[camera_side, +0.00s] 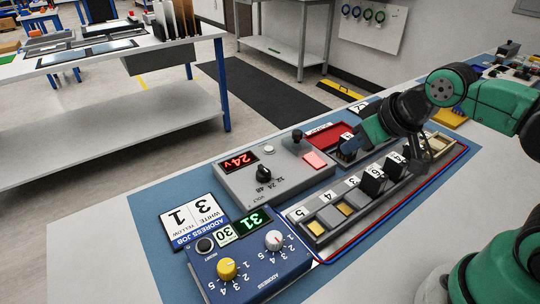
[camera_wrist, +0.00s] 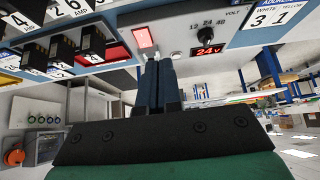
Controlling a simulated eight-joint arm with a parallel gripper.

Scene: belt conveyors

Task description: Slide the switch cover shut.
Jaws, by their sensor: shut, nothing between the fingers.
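The grey control box (camera_side: 262,180) has a red 24V display (camera_side: 239,161), a black rotary knob (camera_side: 263,173) and a lit pink-red square (camera_side: 314,159) near its right end. A black knob on a short post (camera_side: 297,135) stands by its far edge. I cannot tell for sure which part is the switch cover. My gripper (camera_side: 346,153) is shut and empty, just right of the lit square. In the wrist view, my gripper (camera_wrist: 158,64) points toward the box, with the lit square (camera_wrist: 142,37) just left of its tips. Contact is unclear.
A grey rack (camera_side: 350,209) with numbered slots and black modules (camera_side: 373,180) runs along the front right. A blue address box (camera_side: 247,259) showing 31 stands at the near left. A red tray (camera_side: 325,137) lies behind my gripper.

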